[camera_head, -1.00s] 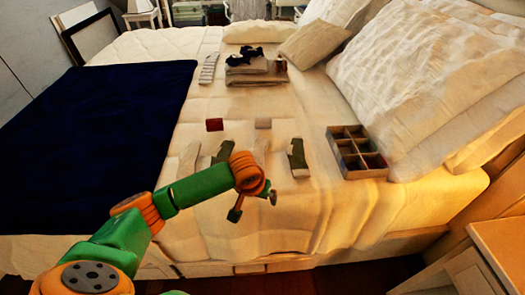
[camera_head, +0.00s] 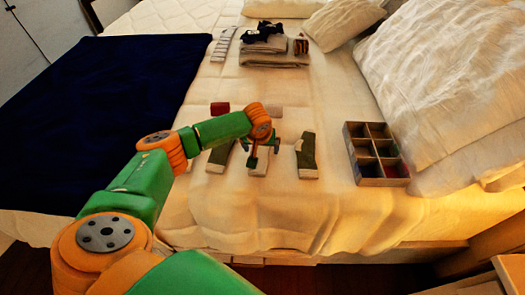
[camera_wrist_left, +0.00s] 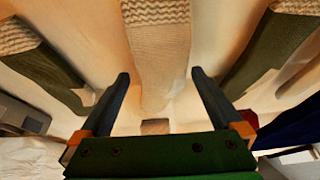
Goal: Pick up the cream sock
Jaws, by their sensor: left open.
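The cream sock (camera_wrist_left: 158,50) with a ribbed cuff lies flat on the bed. In the head view its near end (camera_head: 259,167) shows just below my left gripper (camera_head: 264,152), and the rest is partly hidden by the gripper. In the left wrist view the sock runs between the two spread fingers of my left gripper (camera_wrist_left: 160,76). The gripper is open and empty, above the sock; whether it touches the cloth I cannot tell. My right gripper is not in view.
Green socks lie on both sides, left (camera_head: 219,156) and right (camera_head: 307,156). A divided box (camera_head: 376,181) stands to the right. A dark red folded item (camera_head: 219,109) and a beige one (camera_head: 273,110) lie beyond. Folded laundry (camera_head: 274,59) is farther back. A navy blanket (camera_head: 90,110) covers the left.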

